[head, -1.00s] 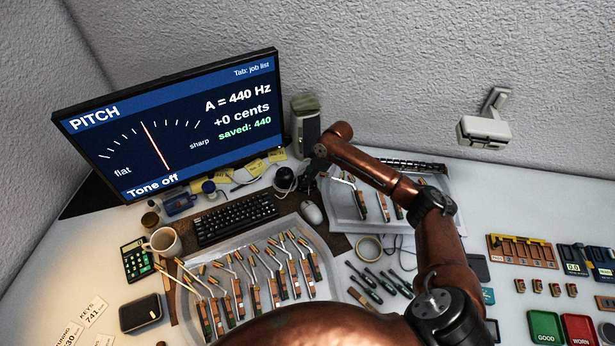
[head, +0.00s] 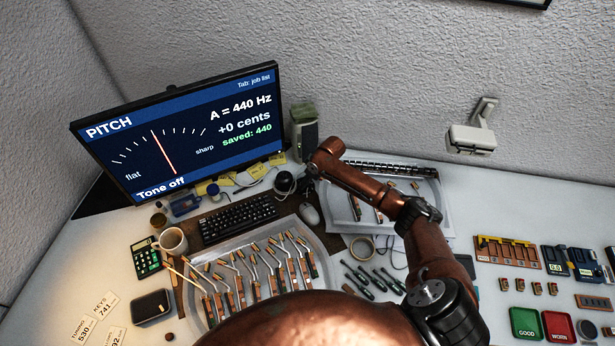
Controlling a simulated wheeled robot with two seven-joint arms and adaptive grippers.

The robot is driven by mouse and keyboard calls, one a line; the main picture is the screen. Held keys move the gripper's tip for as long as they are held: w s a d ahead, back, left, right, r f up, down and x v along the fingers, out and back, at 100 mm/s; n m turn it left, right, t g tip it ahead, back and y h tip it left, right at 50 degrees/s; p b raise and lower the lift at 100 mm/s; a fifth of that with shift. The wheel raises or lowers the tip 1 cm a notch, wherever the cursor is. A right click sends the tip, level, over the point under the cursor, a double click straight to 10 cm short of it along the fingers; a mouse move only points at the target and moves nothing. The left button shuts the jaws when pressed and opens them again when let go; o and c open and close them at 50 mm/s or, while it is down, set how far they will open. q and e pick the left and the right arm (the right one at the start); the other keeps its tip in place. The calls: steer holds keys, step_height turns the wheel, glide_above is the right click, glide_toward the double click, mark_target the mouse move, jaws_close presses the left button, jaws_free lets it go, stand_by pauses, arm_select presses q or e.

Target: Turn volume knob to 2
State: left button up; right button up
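A dark speaker (head: 304,138) with a greenish top stands right of the monitor. A round black device (head: 285,181) with a pale rim sits on the desk in front of it. I cannot tell which of these carries the volume knob, and no number or pointer is readable. My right arm reaches in from the bottom right and bends left over the desk. Its dark gripper (head: 308,180) is at the far end, low beside the speaker and just right of the round device. The fingers are too small and dark to tell open from shut, or whether they touch anything. My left gripper is out of view.
The monitor (head: 185,135) shows A = 440 Hz, +0 cents and Tone off. A keyboard (head: 238,218), mouse (head: 309,214) and mug (head: 172,241) stand before it. Trays of piano parts lie below and beneath my forearm. Green (head: 525,323) and red (head: 559,327) trays are at the right.

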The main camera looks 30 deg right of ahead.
steer(key=m+p, duration=0.2)
steer(key=m+h+p, duration=0.1)
steer(key=m+p, duration=0.1)
steer(key=p, duration=0.1)
steer(key=m+h+p, duration=0.1)
steer(key=m+p, duration=0.1)
steer(key=p, duration=0.1)
steer(key=shift+a+r+m+t, duration=0.2)
steer(key=shift+a+m+t, duration=0.05)
steer(key=shift+m+t, duration=0.05)
steer(key=shift+a+m+h+p, duration=0.1)
steer(key=shift+m+h+p, duration=0.5)
steer(key=shift+m+p, duration=0.25)
steer(key=shift+f+m+h+p, duration=0.1)
steer(key=shift+m+h+p, duration=0.2)
steer(key=shift+m, duration=0.55)
steer(key=shift+f+m+h, duration=0.1)
steer(key=shift+m+h, duration=0.2)
steer(key=shift+m, duration=0.6)
steer(key=shift+m+g+h+b, duration=0.3)
steer(key=shift+m+g+h, duration=0.35)
steer(key=shift+m, duration=1.35)
steer(key=o, duration=1.1)
